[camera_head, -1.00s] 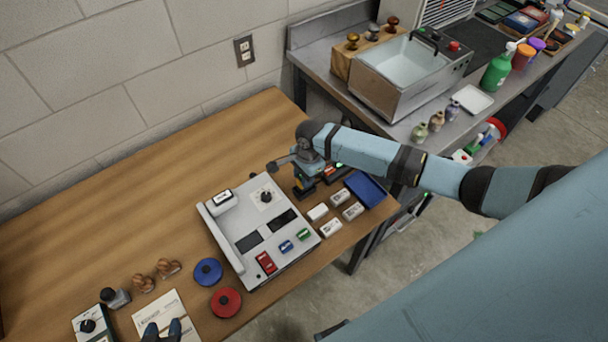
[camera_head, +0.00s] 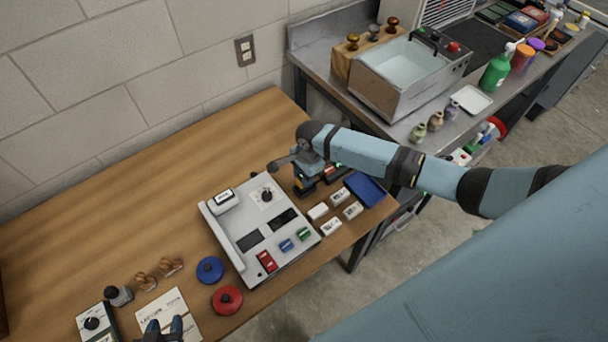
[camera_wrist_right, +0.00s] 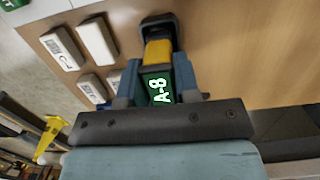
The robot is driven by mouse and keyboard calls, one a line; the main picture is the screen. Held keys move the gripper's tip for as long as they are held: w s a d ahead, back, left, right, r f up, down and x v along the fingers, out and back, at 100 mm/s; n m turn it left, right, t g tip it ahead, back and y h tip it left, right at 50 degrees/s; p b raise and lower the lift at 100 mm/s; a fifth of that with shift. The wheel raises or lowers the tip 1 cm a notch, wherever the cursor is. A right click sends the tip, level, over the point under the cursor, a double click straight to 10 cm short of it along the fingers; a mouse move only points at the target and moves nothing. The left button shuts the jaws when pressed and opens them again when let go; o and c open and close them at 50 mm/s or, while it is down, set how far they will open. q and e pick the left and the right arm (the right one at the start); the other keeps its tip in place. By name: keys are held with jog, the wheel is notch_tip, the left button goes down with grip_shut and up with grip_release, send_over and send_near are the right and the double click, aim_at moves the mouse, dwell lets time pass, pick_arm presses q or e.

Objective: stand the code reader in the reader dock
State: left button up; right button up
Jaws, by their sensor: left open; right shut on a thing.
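My right gripper (camera_wrist_right: 160,85) is shut on the code reader (camera_wrist_right: 158,52), a yellow and black thing with a green "A-8" panel between the fingers. In the head view my right gripper (camera_head: 304,184) is low over the wooden table, just right of the grey console; the arm partly hides it. The reader's black end points away from the wrist; I cannot tell whether it touches the table or a holder. I cannot make out the reader dock for certain. My left gripper (camera_head: 164,327) is open and empty over a printed sheet at the bottom edge.
The grey console (camera_head: 239,258) carries coloured blocks. Several white labelled blocks (camera_head: 334,227) and a blue tray (camera_head: 365,189) lie right of it. Blue (camera_head: 210,269) and red (camera_head: 227,299) round pieces lie in front. The table's back left is clear. A metal bench (camera_head: 403,131) stands behind.

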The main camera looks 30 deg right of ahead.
jog(key=shift+r+p, duration=0.1)
jog(key=shift+p, duration=0.55)
jog(key=shift+f, duration=0.7)
jog(key=o, duration=0.5)
jog(key=r+p, duration=0.3)
jog(key=shift+d+r, duration=0.15)
jog(key=shift+d, duration=0.05)
jog(key=shift+w+d+r+p, duration=0.1)
jog(key=shift+d+r+p, duration=0.1)
jog(key=shift+r+p, duration=0.8)
jog(key=shift+d+r+b, duration=0.15)
jog(key=shift+r+b, duration=0.3)
jog(key=shift+r, duration=1.05)
jog(key=shift+d+r, duration=0.2)
jog(key=shift+r, duration=1.15)
